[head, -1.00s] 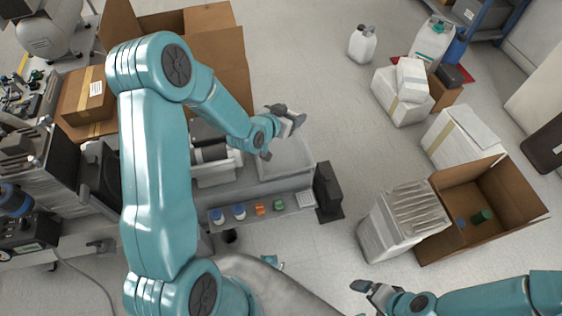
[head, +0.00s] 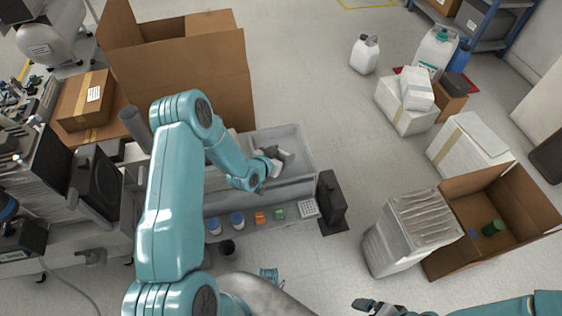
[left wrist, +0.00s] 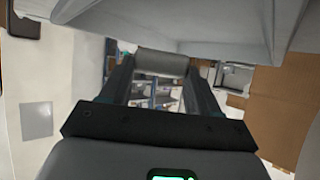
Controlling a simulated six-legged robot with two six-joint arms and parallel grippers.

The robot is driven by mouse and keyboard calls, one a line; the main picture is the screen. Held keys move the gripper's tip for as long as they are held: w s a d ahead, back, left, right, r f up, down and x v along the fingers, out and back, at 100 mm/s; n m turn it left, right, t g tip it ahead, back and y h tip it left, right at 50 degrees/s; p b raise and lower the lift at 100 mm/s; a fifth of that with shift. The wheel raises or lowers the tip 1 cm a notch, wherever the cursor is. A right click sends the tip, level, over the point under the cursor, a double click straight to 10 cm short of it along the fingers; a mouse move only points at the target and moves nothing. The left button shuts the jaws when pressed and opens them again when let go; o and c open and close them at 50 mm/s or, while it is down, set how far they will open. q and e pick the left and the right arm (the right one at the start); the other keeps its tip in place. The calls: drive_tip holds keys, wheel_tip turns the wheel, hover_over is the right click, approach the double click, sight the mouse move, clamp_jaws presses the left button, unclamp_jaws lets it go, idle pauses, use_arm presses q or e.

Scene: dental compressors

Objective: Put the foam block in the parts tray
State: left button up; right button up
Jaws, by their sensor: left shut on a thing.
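The grey parts tray (head: 304,134) is an open bin on the bench, in the middle of the head view. My left gripper (head: 274,157) is at the tray, over or inside its right part; I cannot tell how deep. It is shut on the grey foam block (left wrist: 162,63), which shows between the two fingers (left wrist: 160,80) in the left wrist view. A pale wall, probably the tray's, fills the top of that view. In the head view the block is hard to tell from the fingers. My right gripper (head: 367,305) is at the bottom edge, partly cut off.
Blue-capped jars (head: 237,220), an orange piece (head: 260,217) and a green piece (head: 279,213) stand on a ledge before the tray. A black upright device (head: 331,195) stands to its right. A large open carton (head: 190,80) is behind.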

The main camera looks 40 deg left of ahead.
use_arm(q)
wheel_tip(320, 180, down, 4)
drive_tip(key=shift+r+b, duration=0.1)
drive_tip(key=shift+b, duration=0.3)
drive_tip(key=shift+r, duration=0.1)
drive_tip(key=shift+f, duration=0.25)
drive_tip(key=o, duration=0.7)
drive_tip(key=shift+r, duration=0.1)
